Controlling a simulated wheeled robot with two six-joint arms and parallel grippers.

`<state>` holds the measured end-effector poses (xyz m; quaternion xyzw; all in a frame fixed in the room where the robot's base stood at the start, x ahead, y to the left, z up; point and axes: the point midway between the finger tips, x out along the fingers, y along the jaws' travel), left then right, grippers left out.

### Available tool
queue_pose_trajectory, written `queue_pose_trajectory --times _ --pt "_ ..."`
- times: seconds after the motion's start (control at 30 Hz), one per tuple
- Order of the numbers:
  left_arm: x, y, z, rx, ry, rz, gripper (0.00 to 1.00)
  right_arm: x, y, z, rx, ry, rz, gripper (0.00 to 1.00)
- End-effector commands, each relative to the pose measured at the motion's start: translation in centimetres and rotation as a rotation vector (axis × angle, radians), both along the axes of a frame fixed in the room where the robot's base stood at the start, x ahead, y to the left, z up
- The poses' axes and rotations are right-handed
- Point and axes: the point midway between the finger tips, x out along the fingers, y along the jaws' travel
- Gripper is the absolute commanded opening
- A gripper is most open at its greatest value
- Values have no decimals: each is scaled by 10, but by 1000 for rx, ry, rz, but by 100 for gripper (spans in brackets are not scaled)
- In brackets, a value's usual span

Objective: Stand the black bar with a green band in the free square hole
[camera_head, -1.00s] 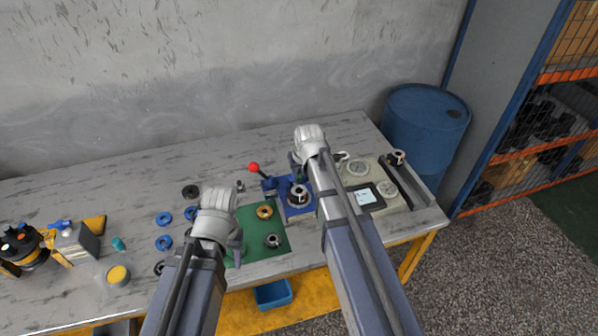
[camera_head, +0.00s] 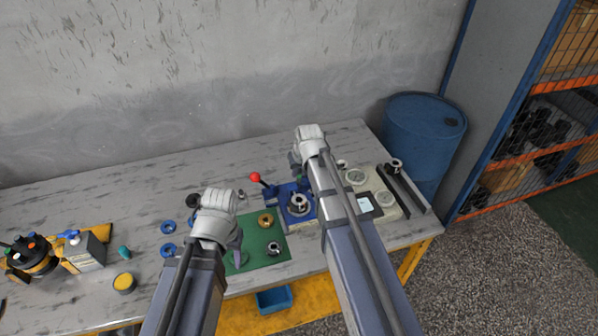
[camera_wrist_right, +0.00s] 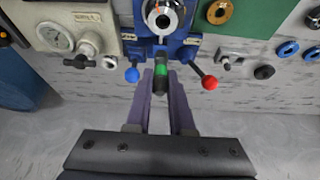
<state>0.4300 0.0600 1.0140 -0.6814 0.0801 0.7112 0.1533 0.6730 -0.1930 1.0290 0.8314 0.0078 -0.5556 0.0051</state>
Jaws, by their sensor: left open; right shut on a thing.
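The black bar with a green band (camera_wrist_right: 160,77) is between the fingers of my right gripper (camera_wrist_right: 161,82), which is shut on it, at the near edge of the blue fixture (camera_wrist_right: 190,50) in the right wrist view. I cannot tell whether the bar's end is in a hole; no free square hole shows clearly. My left gripper (camera_head: 240,252) is open and empty over the green mat (camera_head: 266,256).
A red-ball lever (camera_wrist_right: 209,82) and a blue-ball lever (camera_wrist_right: 132,74) flank the fingers. A silver ring part (camera_wrist_right: 163,15) sits on the fixture. A gauge panel (camera_wrist_right: 90,40) lies beside it. Blue rings (camera_head: 168,250) lie left of the mat.

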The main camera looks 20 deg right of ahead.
Motion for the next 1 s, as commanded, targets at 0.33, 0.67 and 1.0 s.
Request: queue_pose_trajectory --times 0.33,0.67,1.0 --pt "0 0 16 0 0 0 50 0 0 16 0 0 0 0" --pt "0 0 27 0 0 0 50 0 0 27 0 0 0 0" --pt "0 0 27 0 0 0 50 0 0 27 0 0 0 0"
